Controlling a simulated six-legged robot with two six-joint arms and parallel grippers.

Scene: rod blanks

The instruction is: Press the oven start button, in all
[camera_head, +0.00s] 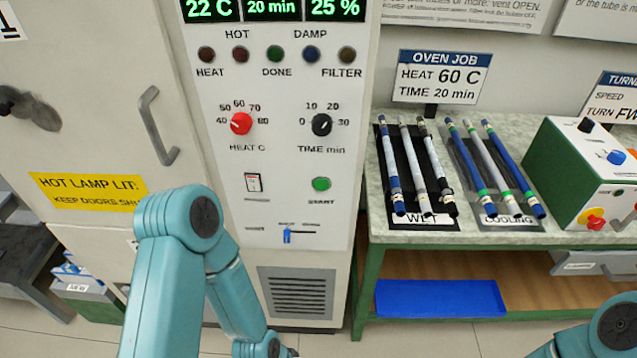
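The oven's front panel (278,185) fills the middle of the head view. The green start button (321,184) sits on its lower right, labelled START, and nothing covers it. The red heat knob (241,123) stands near 60 and the black time knob (321,124) near 20. The displays (273,8) read 22 C, 20 min and 25 %. My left arm reaches in below and left of the button, with its wrist at the bottom edge; its gripper is out of view. Only a link of my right arm shows at bottom right.
A sign (440,77) reads HEAT 60 C, TIME 20 min. Several rods lie on the WET rack (425,221) and COOLING rack (510,223). A green-and-white machine (582,170) stands right. The oven door handle (158,127) sticks out left. A blue slider (287,236) is below the button.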

